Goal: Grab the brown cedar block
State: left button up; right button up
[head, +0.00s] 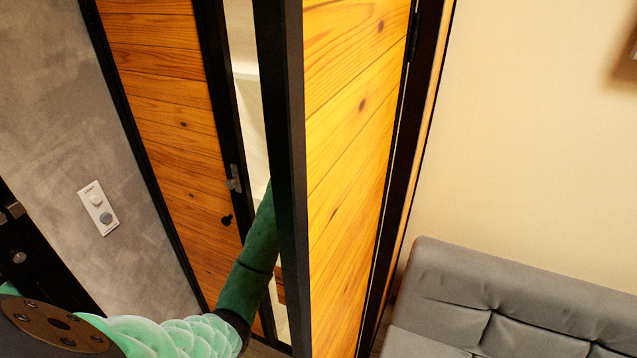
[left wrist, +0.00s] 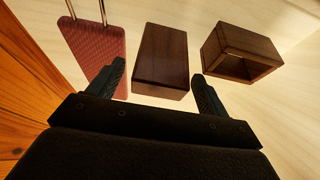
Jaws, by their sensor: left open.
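The brown cedar block (left wrist: 160,52) is a dark brown solid block on a pale wood-grained surface, in the upper middle of the left wrist view. My left gripper (left wrist: 157,75) is open, its two black fingers reaching up toward the block's near end, one on either side in the picture. I cannot tell whether either finger touches it. In the head view my green left arm reaches behind the wooden door panel, so the left gripper and the block are hidden there. My right gripper is not in view.
A maroon textured thing with thin metal rods (left wrist: 97,42) lies left of the block. A hollow dark brown box (left wrist: 240,50) is to its right. A black-framed wooden panel (head: 345,170) stands close beside the arm. A grey sofa (head: 500,305) is at lower right.

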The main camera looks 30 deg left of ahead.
pick_arm(q)
jog(key=shift+s, duration=0.1)
jog(key=shift+c, duration=0.5)
jog(key=shift+f, duration=0.1)
jog(key=c, duration=1)
